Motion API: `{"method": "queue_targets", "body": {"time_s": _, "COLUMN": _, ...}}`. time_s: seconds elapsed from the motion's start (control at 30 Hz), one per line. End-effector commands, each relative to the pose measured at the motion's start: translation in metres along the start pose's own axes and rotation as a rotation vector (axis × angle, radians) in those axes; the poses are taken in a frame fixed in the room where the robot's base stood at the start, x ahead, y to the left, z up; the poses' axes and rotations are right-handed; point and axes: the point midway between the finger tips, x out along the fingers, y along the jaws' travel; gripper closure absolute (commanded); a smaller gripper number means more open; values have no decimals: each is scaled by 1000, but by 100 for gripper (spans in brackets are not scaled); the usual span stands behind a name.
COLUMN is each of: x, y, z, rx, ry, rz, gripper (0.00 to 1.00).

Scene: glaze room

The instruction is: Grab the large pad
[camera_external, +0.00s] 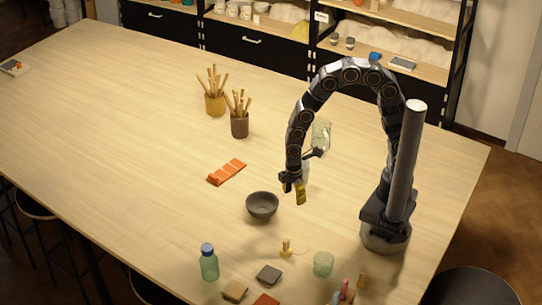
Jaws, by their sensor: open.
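My gripper (292,186) hangs open above the table, up and to the right of the dark bowl. A yellowish piece (301,196) shows at its fingers; I cannot tell whether it is a separate thing or part of the gripper. No single thing is clearly the large pad. An orange, segmented flat piece (226,172) lies left of the gripper, apart from it. Small flat squares lie near the front edge: a dark grey one (269,274), a tan one (235,290) and a red-orange one (265,300), partly cut off by the frame.
A dark bowl (262,205) stands below the gripper in the picture. A green bottle (208,263) and a greenish glass (323,264) stand near the front. Two pots of sticks, yellow (215,104) and brown (240,126), stand farther back. The table's left side is mostly clear.

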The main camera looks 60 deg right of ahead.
Motion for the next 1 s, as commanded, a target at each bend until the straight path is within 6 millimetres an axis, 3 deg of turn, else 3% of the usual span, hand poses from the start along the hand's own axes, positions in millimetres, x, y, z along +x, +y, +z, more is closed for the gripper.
{"method": "queue_targets", "body": {"time_s": 0.1, "x": 35, "y": -17, "z": -33, "rx": -199, "ry": 11, "rz": 7, "gripper": 52}}
{"method": "queue_targets", "body": {"time_s": 0.3, "x": 68, "y": -35, "z": -59, "rx": -377, "ry": 30, "rz": 18, "gripper": 52}}
{"method": "queue_targets", "body": {"time_s": 0.77, "x": 104, "y": -39, "z": -63, "rx": -401, "ry": 34, "rz": 21, "gripper": 52}}
{"method": "queue_targets", "body": {"time_s": 1.0, "x": 136, "y": -43, "z": -61, "rx": -399, "ry": 33, "rz": 20, "gripper": 52}}
